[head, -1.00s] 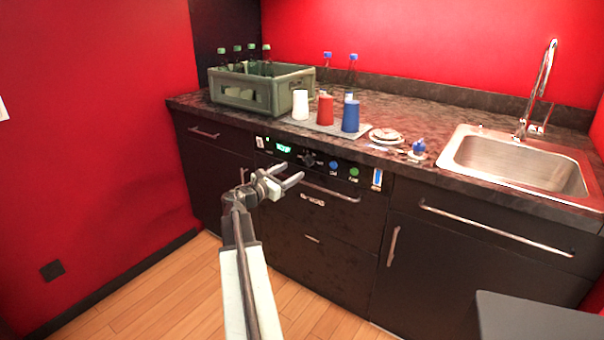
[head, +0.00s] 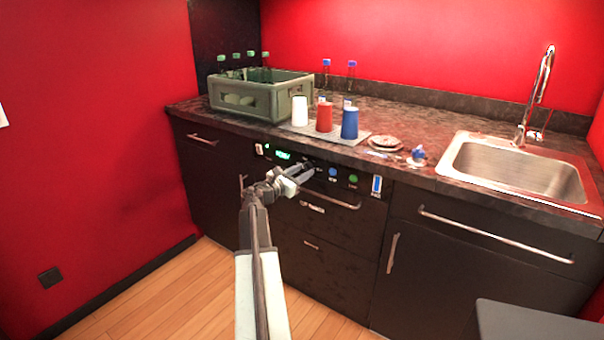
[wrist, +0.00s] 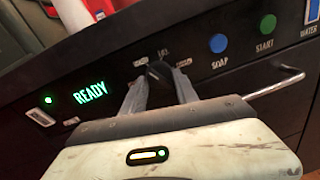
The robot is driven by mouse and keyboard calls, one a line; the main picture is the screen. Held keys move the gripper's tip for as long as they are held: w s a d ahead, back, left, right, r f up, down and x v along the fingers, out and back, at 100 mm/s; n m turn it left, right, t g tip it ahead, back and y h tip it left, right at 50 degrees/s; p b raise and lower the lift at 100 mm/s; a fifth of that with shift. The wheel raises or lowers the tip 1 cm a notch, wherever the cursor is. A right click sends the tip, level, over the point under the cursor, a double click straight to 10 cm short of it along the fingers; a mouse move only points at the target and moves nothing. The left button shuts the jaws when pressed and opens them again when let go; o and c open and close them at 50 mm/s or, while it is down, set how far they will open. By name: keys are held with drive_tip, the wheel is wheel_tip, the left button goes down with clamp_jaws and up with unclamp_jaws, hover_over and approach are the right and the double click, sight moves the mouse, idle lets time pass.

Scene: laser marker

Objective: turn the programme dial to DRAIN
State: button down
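The programme dial (wrist: 160,71) is a dark knob on the black front panel, with small labels around it too small to read. In the wrist view my gripper (wrist: 159,76) has its two fingers apart, one on each side of the dial; whether they touch it I cannot tell. In the head view my gripper (head: 308,171) is at the panel and covers most of the dial. The green display (wrist: 90,93) left of the dial reads READY. Which label the dial points to is not clear.
Right of the dial are a blue SOAP button (wrist: 218,43) and a green START button (wrist: 267,24). A bar handle (head: 330,201) runs below the panel. Cups, a bottle crate (head: 262,100) and a sink (head: 515,165) are on the counter above.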

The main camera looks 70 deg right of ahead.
drive_tip(key=shift+r+m, duration=0.1)
drive_tip(key=shift+m, duration=0.2)
drive_tip(key=m+p, duration=0.1)
drive_tip(key=m, duration=0.1)
drive_tip(key=shift+w+r+m, duration=0.1)
drive_tip(key=shift+m, duration=0.3)
drive_tip(key=m, duration=0.3)
drive_tip(key=shift+d+r+m, duration=0.1)
drive_tip(key=shift+m, duration=0.2)
drive_tip(key=m+p, duration=0.1)
drive_tip(key=m, duration=0.3)
drive_tip(key=shift+t+y, duration=0.3)
drive_tip(key=shift+t, duration=0.1)
drive_tip(key=m, duration=0.6)
drive_tip(key=shift+r+t+p, duration=0.1)
drive_tip(key=shift+t+p, duration=0.2)
drive_tip(key=shift+t, duration=0.1)
drive_tip(key=m, duration=0.5)
drive_tip(key=shift+t, duration=0.3)
drive_tip(key=shift+m, duration=0.4)
